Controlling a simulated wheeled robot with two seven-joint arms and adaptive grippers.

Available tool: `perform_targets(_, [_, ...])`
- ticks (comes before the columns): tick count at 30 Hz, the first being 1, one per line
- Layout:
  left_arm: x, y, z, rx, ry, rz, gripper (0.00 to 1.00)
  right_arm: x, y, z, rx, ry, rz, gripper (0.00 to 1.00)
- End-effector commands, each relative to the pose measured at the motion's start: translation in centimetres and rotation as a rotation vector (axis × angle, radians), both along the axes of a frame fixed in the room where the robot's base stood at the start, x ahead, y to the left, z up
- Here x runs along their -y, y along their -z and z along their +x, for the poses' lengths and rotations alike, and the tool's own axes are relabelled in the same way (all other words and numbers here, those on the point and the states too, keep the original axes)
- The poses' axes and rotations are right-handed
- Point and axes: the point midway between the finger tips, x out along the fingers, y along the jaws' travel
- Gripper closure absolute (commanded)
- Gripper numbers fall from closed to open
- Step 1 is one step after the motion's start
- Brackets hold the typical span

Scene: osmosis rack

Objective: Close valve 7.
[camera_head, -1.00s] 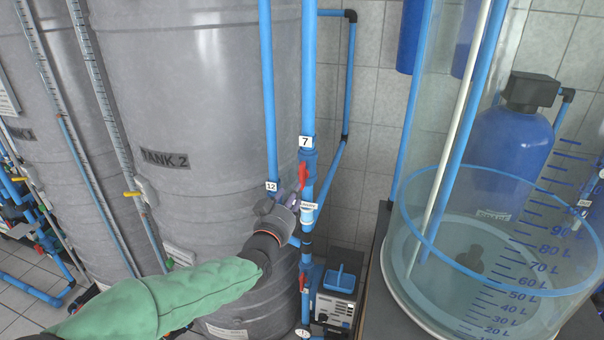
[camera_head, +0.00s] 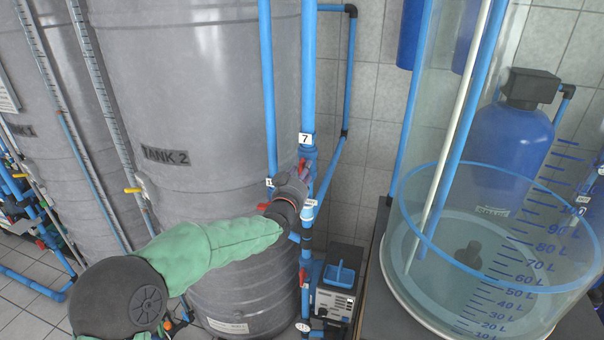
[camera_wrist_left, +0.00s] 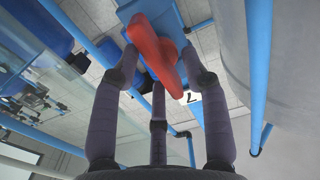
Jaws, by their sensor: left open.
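Valve 7 is on the vertical blue pipe (camera_head: 308,70) beside Tank 2, just below its white label "7" (camera_head: 305,139). Its red handle (camera_wrist_left: 152,48) shows large in the left wrist view, set on a blue valve body (camera_wrist_left: 134,10); the head view shows only a small red part of it (camera_head: 302,165). My left gripper (camera_head: 303,178) is at the handle, with my green-sleeved arm coming from lower left. In the left wrist view its fingers (camera_wrist_left: 160,62) are spread around the red handle. I cannot tell whether they touch it. My right gripper is not in view.
Tank 2 (camera_head: 205,100) stands directly left of the pipe. Another blue pipe (camera_head: 268,90) runs parallel close by. A clear graduated tank (camera_head: 440,205) stands at right. A pump box (camera_head: 337,300) and another red handle (camera_head: 303,277) are below.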

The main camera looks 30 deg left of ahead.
Motion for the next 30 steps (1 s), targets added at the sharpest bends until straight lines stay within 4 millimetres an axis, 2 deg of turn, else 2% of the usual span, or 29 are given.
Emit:
perform_targets(5, [-0.02,-0.03,0.01,0.001,0.000,0.000,0.55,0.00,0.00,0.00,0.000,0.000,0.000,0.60])
perform_targets(6, [-0.02,-0.03,0.01,0.001,0.000,0.000,0.58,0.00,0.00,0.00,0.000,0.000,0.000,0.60])
perform_targets(10, [-0.02,-0.04,0.00,0.001,0.000,0.000,0.94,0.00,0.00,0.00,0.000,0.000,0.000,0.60])
perform_targets(11, [-0.02,-0.04,0.00,0.001,0.000,0.000,1.00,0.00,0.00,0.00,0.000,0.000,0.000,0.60])
perform_targets(22, [0.01,0.00,-0.01,-0.005,0.000,0.026,1.00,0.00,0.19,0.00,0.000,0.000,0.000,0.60])
perform_targets(30, [0.09,0.11,0.02,-0.036,-0.001,0.163,1.00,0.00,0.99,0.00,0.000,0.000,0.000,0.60])
